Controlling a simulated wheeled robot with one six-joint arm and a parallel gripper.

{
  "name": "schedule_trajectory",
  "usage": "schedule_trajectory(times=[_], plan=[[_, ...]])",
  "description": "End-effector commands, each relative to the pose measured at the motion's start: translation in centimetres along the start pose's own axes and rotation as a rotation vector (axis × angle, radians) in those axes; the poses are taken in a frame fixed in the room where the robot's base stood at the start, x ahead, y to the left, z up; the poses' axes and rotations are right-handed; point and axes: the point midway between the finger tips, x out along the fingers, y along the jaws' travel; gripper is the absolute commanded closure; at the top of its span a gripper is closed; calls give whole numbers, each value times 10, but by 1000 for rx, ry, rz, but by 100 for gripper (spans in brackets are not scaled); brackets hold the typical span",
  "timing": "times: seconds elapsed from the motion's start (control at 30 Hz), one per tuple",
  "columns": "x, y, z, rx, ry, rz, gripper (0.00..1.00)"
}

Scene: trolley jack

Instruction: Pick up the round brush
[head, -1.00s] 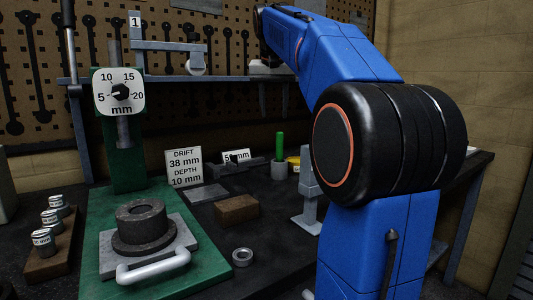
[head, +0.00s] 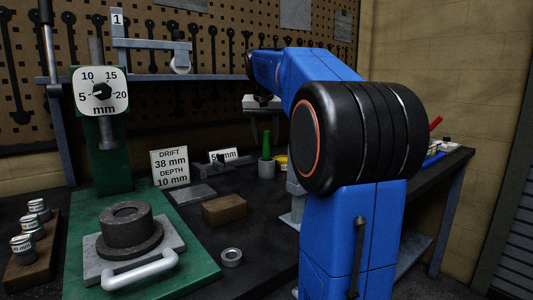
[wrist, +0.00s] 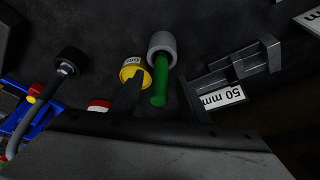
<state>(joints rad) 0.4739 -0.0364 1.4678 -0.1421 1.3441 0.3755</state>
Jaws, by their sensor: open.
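A green upright handle (head: 266,145) stands in a small grey cylindrical cup (head: 266,168) on the bench; I take it to be the round brush, with any bristles hidden in the cup. In the wrist view the green handle (wrist: 159,82) and the grey cup (wrist: 161,44) show near the middle. My gripper (head: 264,131) is open, pointing down above the handle. In the wrist view its dark fingers (wrist: 161,97) lie on either side of the handle, which looks apart from both. Nothing is held.
A yellow-rimmed tin (wrist: 134,70) sits close beside the cup. A grey clamp-like tool (wrist: 233,68) and a 50 mm sign (wrist: 222,97) are on the other side. A black-headed tool (wrist: 70,61) lies farther left. A brown block (head: 225,209) is in front.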

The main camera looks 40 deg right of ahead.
Motion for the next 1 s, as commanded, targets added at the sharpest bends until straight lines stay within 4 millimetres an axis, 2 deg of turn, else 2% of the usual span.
schedule_trajectory(times=[0.17, 0.5, 0.8, 0.97, 1.0], plan=[[10, 0, 1, 0, -1, 1, 59], [51, -1, 3, 0, 0, 0, 59], [54, -1, 3, 0, 0, 0, 59], [54, -1, 3, 0, 0, 0, 97], [54, -1, 3, 0, 0, 0, 100]])
